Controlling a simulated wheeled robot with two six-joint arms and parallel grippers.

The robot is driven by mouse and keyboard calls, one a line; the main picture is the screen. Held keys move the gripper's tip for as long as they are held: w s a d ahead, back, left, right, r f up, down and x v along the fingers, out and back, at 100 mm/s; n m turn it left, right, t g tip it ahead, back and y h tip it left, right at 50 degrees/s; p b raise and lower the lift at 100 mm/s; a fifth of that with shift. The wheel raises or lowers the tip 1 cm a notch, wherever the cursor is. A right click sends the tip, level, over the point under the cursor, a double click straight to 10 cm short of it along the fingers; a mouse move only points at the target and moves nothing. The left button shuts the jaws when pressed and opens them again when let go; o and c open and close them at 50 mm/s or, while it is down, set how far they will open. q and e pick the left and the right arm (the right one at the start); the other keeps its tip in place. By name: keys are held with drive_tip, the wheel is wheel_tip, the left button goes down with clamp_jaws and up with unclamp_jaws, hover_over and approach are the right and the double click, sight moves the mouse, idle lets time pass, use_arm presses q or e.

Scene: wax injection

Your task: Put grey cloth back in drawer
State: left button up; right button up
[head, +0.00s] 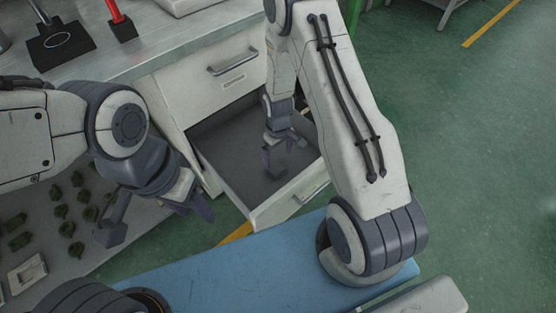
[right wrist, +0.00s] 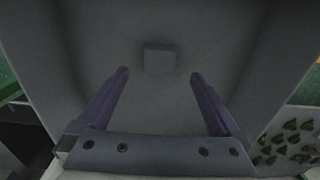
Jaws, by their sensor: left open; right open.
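The drawer (head: 238,195) under the counter is pulled open, with a dark grey floor inside. A small grey folded piece, which looks like the grey cloth (right wrist: 160,58), lies on the drawer floor in the right wrist view, just beyond the fingertips. In the head view the cloth (head: 276,173) is a faint dark patch below my right gripper. My right gripper (head: 285,148) is inside the drawer opening, open and empty; its two fingers (right wrist: 159,72) are spread wide in the wrist view. My left gripper (head: 157,222) is open and empty, outside the drawer to the left.
A closed drawer (head: 225,85) with a metal handle sits above the open one. The counter (head: 155,50) holds a black stand (head: 60,48) and a red-handled tool (head: 118,20). Several green parts (head: 66,228) lie on a grey surface at left.

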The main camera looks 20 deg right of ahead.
drive_tip(key=s+a+r+n, duration=0.1)
drive_tip(key=s+a+r, duration=0.3)
drive_tip(key=r, duration=0.5)
drive_tip(key=s+a+r, duration=0.2)
drive_tip(key=a+r, duration=0.5)
drive_tip(key=r, duration=0.3)
drive_tip(key=s+a+r+n, duration=0.1)
drive_tip(key=s+r, duration=0.4)
drive_tip(key=s, duration=0.3)
drive_tip(key=s+a+r+n+y, duration=0.1)
drive_tip(key=s+a+r, duration=0.1)
drive_tip(key=s+r, duration=0.3)
drive_tip(key=s, duration=0.4)
drive_tip(key=shift+a+r+p, duration=0.25)
drive_tip(key=shift+r+p, duration=0.05)
drive_tip(key=shift+p, duration=0.05)
wheel_tip(320, 180, up, 28)
drive_tip(key=p, duration=2.8)
drive_tip(key=shift+r, duration=0.25)
